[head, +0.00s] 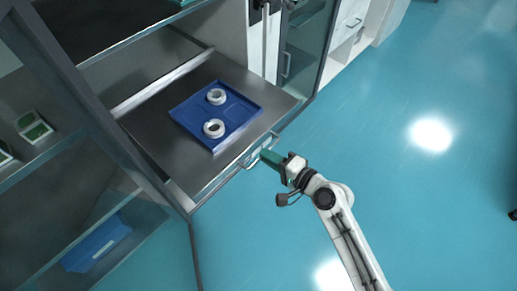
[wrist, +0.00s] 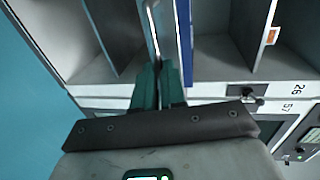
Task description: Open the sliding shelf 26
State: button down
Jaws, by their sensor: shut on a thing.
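The sliding shelf (head: 262,92) is a grey metal board that stands out from the cabinet in the head view. A handle (head: 251,157) sits on its front edge. My gripper (head: 268,156) is at that edge with its green fingers on the handle. In the wrist view the fingers (wrist: 158,88) are closed around a thin metal bar (wrist: 153,30), the handle. The gripped contact is partly hidden between the fingers. A label reading 26 (wrist: 298,90) shows at the right of the wrist view.
A blue tray (head: 240,112) with two white rings (head: 216,96) lies on the shelf. The glass-sided cabinet (head: 110,135) frames it at left, with a blue bin (head: 98,243) low inside. Another glass door (head: 305,50) stands behind.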

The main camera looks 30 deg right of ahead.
jog(key=shift+s+d+f, duration=0.1)
jog(key=shift+s+d, duration=0.1)
jog(key=shift+s, duration=0.4)
jog(key=shift+s+d, duration=0.2)
jog(key=shift+s, duration=0.4)
jog(key=c, duration=1.2)
grip_release()
jog(key=b+v, duration=0.2)
jog(key=v, duration=0.8)
jog(key=shift+s, duration=0.35)
